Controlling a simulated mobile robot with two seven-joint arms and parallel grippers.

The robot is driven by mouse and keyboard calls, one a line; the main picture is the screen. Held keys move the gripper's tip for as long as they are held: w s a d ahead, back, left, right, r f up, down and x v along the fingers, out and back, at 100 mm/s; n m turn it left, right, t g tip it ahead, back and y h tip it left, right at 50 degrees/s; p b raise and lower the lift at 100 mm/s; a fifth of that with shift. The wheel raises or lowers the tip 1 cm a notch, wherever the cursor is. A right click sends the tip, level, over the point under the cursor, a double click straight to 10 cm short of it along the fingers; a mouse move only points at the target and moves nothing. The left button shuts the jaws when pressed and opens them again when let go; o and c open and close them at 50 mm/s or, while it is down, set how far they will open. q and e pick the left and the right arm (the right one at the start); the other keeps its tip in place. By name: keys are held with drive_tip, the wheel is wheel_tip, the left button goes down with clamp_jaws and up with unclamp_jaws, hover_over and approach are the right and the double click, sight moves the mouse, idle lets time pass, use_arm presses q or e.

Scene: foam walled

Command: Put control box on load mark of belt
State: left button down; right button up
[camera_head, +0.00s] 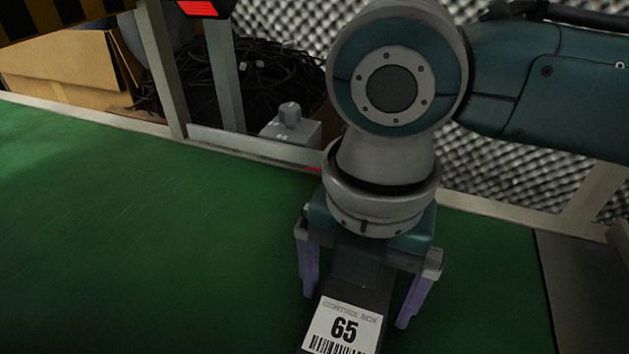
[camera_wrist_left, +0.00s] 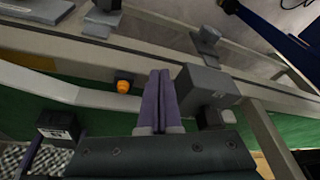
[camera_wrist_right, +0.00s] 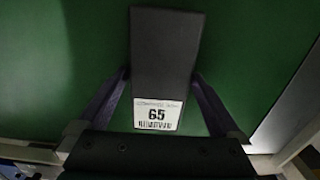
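The control box (camera_head: 345,325) is a long dark box with a white label reading 65. It also shows in the right wrist view (camera_wrist_right: 165,60), over the green belt (camera_head: 130,240). My right gripper (camera_head: 356,312) is open, with its purple fingers on either side of the box. Narrow gaps show between fingers and box; whether the box touches the belt is hard to tell. My left gripper (camera_wrist_left: 160,75) shows in the left wrist view, its fingers together and empty. It is out of the head view. No load mark can be made out on the belt.
A rail with metal posts (camera_head: 165,75) runs along the belt's far side. Beyond it are a cardboard box (camera_head: 70,65), black cables (camera_head: 275,85) and a grey device (camera_head: 290,125). The left wrist view shows grey blocks (camera_wrist_left: 205,88) and an orange knob (camera_wrist_left: 123,86). The belt's left side is clear.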

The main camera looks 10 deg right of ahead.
sight(356, 290)
wheel_tip(356, 290, up, 12)
drive_tip(key=p, duration=0.7)
drive_tip(key=shift+r, duration=0.15)
